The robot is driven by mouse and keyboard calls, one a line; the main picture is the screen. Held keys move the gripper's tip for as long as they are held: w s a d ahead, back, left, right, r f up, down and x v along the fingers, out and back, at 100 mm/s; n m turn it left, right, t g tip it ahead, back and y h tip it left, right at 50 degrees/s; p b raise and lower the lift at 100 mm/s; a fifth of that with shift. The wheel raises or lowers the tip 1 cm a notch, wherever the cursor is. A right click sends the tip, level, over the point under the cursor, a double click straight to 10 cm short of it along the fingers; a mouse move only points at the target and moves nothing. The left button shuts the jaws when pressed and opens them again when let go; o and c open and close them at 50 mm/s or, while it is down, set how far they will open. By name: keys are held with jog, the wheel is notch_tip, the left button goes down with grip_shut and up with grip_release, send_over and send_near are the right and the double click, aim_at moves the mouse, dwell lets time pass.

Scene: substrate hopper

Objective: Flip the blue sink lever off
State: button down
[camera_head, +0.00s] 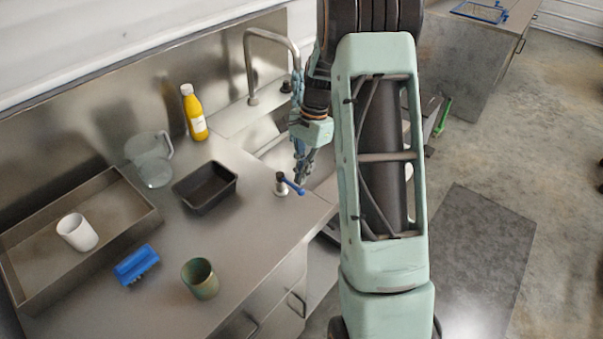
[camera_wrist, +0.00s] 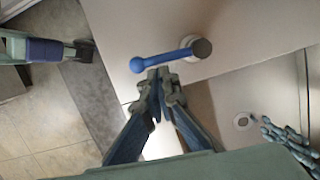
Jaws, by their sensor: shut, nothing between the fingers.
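The blue sink lever (camera_head: 291,186) sticks out from a short metal post on the steel counter beside the sink, in the head view. In the wrist view the lever (camera_wrist: 165,58) runs from the round post top to a blue ball end at its left. My gripper (camera_head: 302,180) is shut and empty, close to the lever. In the wrist view its fingertips (camera_wrist: 160,75) are just below the lever's arm near the ball end. I cannot tell whether they touch it.
The sink basin (camera_head: 258,134) and its tall faucet (camera_head: 249,70) are behind my gripper. A black tray (camera_head: 205,187), a clear pitcher (camera_head: 152,165), a yellow bottle (camera_head: 193,113), a blue brush (camera_head: 136,264) and a green cup (camera_head: 200,279) stand on the counter to the left.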

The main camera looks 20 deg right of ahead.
jog(key=shift+s+a+m, duration=0.3)
jog(key=shift+m, duration=0.6)
jog(key=shift+s+a+m+t, duration=0.2)
jog(key=shift+m+t, duration=0.1)
jog(key=shift+m, duration=0.1)
jog(key=m, duration=0.1)
jog(key=a+m, duration=0.1)
jog(key=shift+s+a+m+t, duration=0.1)
jog(key=shift+s+m+t, duration=0.2)
jog(key=shift+s, duration=0.1)
jog(key=m, duration=0.1)
jog(key=a+m, duration=0.1)
jog(key=m, duration=0.1)
jog(key=a+m+t+p, duration=0.1)
jog(key=shift+s+a+r+m, duration=0.1)
jog(key=shift+s+a+m, duration=0.1)
jog(key=shift+s+m, duration=0.1)
jog(key=shift+w+a+p, duration=0.2)
jog(key=shift+a+p, duration=0.45)
jog(key=shift+a, duration=0.45)
jog(key=shift+w+a, duration=0.4)
jog(key=shift+a, duration=0.4)
jog(key=shift+p, duration=0.3)
